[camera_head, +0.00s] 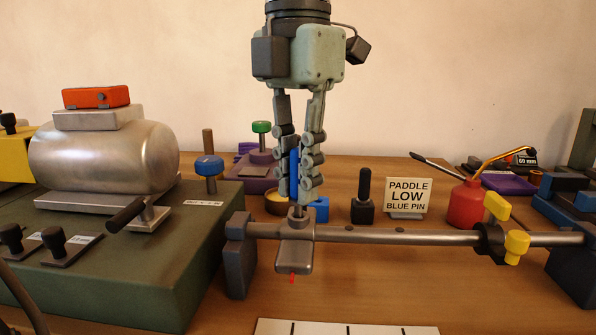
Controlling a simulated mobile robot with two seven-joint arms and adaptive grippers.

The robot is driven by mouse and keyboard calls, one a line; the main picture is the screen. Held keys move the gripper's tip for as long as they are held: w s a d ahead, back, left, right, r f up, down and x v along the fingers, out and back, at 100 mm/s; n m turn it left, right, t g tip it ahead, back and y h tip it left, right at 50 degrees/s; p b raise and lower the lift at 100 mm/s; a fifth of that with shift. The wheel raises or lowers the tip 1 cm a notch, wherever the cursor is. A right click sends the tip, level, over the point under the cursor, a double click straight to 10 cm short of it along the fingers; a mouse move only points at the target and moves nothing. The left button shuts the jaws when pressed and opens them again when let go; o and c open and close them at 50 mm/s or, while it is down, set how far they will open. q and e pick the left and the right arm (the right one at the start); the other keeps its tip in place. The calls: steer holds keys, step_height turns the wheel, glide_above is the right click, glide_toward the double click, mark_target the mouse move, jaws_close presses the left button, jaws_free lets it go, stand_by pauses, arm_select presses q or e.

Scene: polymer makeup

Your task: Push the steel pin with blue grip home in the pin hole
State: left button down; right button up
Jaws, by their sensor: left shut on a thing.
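The blue grip (295,174) of the steel pin stands upright between the fingers of my left gripper (298,180), which points straight down and is shut on it. The pin's steel shank (298,211) shows just below the fingertips and meets the top of a grey collar block (296,256) on a horizontal steel rod. The pin hole itself is hidden by the shank and collar, and I cannot tell how deep the pin sits. A small red tip (292,278) shows at the collar's lower front. My right gripper is not in view.
A sign (408,197) reads "PADDLE LOW BLUE PIN". A black-handled pin (363,196) stands behind the rod. The rod (420,236) runs right to yellow knobs (516,244). A green base with a metal tank (105,157) fills the left. A red oil can (466,204) stands right.

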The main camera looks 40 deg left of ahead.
arm_select(q)
steer(key=shift+f+b, duration=0.6)
steer(key=shift+f, duration=0.25)
steer(key=c, duration=1.4)
jaws_free()
steer(key=shift+r, duration=0.1)
step_height(320, 180, up, 12)
steer(key=shift+f, duration=0.1)
